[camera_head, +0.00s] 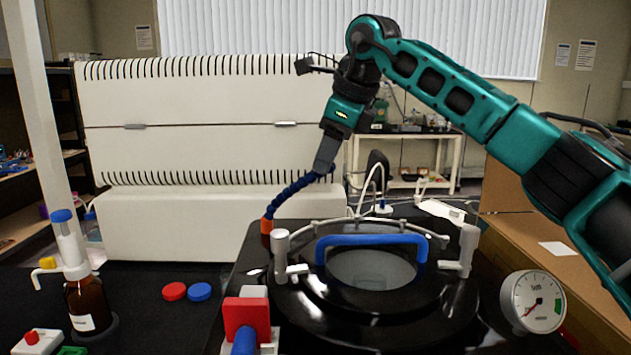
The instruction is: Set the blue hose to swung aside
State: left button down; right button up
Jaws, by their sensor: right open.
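The blue segmented hose (290,192) rises from an orange base (266,226) at the left rear of the black freeze dryer top (300,300). It bends up and to the right. My right gripper (325,163) points down at the hose's upper end. Its fingers overlap that end in the picture, and I cannot tell whether they touch it. The gripper is open, though the gap between its fingers is hard to see. My left gripper is not in view.
A round lid with a blue handle (372,241) and grey posts lies right of the hose. A pressure gauge (533,302) stands at the right. A red block (246,318) is in front. A brown bottle (87,305) stands left. A white ribbed unit (190,150) fills the back.

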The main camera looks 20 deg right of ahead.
jog(key=x, duration=0.7)
jog(key=shift+w, duration=0.1)
grip_shut()
dwell(0.4)
